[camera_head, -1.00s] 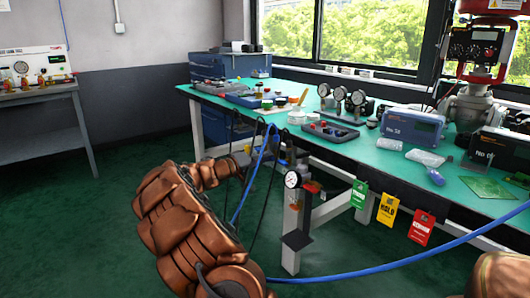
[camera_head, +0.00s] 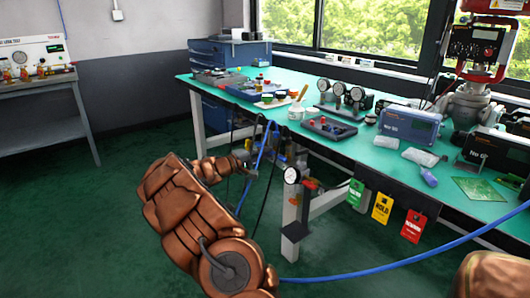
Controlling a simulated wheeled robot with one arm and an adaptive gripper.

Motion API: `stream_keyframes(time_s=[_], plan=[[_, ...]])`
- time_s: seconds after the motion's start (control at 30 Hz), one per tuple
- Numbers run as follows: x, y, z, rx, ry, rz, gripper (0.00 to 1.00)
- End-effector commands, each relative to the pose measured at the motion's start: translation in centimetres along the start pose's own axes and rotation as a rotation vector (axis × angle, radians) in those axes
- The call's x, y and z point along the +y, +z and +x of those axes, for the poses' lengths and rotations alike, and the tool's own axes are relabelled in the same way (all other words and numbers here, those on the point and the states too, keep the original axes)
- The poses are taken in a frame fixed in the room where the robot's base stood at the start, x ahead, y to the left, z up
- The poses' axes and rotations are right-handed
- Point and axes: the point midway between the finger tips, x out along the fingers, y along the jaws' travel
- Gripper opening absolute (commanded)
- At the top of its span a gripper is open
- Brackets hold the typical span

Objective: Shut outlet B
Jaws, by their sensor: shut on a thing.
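My gripper (camera_head: 246,163) is at the end of my copper-coloured arm, at the front edge of the green bench, left of the blue hose. It is small and partly hidden by my wrist. Its jaws are shut on a small part of the fittings (camera_head: 279,157) under the bench edge. I cannot tell which outlet this is, and no letter B is readable. A round white pressure gauge (camera_head: 291,175) hangs right of the gripper, with a dark red upright part (camera_head: 308,186) beside it.
Green, yellow and red tags (camera_head: 382,208) hang from the bench (camera_head: 375,158). Gauges, trays and blue boxes stand on top. The green floor at left is clear.

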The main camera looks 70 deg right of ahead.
Motion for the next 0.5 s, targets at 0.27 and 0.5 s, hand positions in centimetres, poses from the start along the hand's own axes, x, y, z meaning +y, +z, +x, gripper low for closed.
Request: stream_keyframes(time_s=[0.27, 0.5], plan=[[-0.21, 0.18, 0.10, -0.005, -0.003, -0.004, 0.00], [-0.15, 0.13, 0.07, -0.004, -0.002, -0.003, 0.27]])
